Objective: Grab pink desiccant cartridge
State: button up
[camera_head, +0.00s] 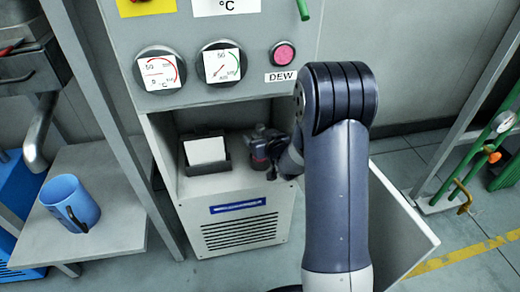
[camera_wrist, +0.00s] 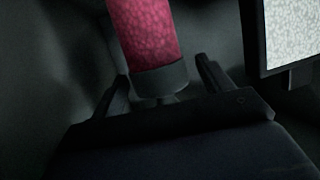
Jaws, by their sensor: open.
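The pink desiccant cartridge (camera_wrist: 150,35) has a speckled pink body and a dark grey end cap. In the wrist view it stands at top centre, its upper part cut off by the frame. My gripper (camera_wrist: 162,73) is open, with one finger on each side of the capped end. I cannot tell whether either finger touches it. In the head view the cartridge and my gripper are a small dark cluster inside the cabinet bay, partly hidden by my arm.
A black holder with a white card (camera_head: 207,150) stands left of the cartridge in the bay; its pale card (camera_wrist: 293,35) shows at right in the wrist view. Gauges (camera_head: 221,65) are on the panel above. An open cabinet door (camera_head: 405,225) is at right. A blue mug (camera_head: 70,203) stands on the left shelf.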

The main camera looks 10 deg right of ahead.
jog(key=shift+w, duration=0.15)
jog(key=shift+c, duration=0.4)
jog(key=c, duration=1.5)
